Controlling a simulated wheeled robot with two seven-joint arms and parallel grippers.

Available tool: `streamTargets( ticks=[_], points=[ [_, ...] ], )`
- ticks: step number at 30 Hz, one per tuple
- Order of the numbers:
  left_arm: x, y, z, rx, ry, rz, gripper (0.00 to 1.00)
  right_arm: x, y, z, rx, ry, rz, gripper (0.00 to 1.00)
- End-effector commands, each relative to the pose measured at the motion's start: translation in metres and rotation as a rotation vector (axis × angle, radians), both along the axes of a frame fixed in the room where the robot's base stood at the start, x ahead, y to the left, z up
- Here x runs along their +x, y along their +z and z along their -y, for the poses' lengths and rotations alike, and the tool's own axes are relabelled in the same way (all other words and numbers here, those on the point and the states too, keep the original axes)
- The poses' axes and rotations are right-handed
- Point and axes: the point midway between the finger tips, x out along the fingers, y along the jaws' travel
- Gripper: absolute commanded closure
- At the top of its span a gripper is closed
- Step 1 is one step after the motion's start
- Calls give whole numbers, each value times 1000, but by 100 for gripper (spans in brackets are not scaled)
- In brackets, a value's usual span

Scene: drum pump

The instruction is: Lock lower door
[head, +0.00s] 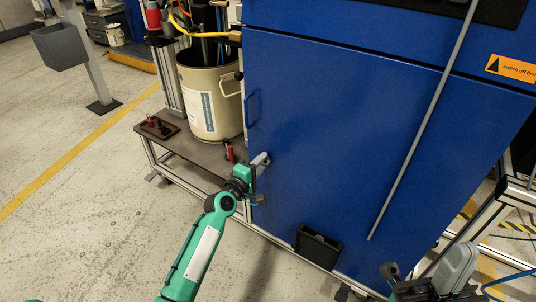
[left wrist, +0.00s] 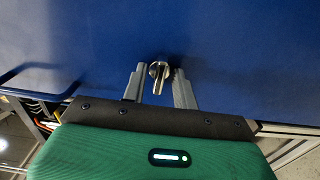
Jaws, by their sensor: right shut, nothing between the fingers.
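The blue lower door (head: 330,130) is closed flush in the cabinet front, with a blue bar handle (head: 252,108) at its upper left. In the left wrist view a small metal lock key (left wrist: 158,76) sticks out of the blue panel (left wrist: 230,50). My left gripper (head: 260,180) is at the door's left edge. In the left wrist view its fingers (left wrist: 157,88) are open, one on each side of the lock key, with gaps visible. The lock is hidden behind my gripper in the head view. My right gripper (head: 450,275) is low at the right, shut and empty, away from the door.
A beige drum (head: 208,98) stands on a low metal trolley (head: 182,150) left of the door. A long grey rod (head: 425,125) crosses in front of the door. A black box (head: 318,246) sits at the door's bottom.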

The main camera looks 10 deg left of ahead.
Motion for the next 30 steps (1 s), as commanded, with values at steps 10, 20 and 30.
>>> streamTargets(
  ticks=[10, 20, 30],
  points=[
    [1, 0, 0, 0, 0, 0, 87, -1, 0, 0, 1, 0, 2, 100],
    [1, 1, 0, -43, 0, -17, 100, 1, 5, 0, 0, -2, 0, 100],
    [1, 1, 0, -298, 1, -110, 100, 0, 20, 0, 0, -1, 0, 100]
  ],
)
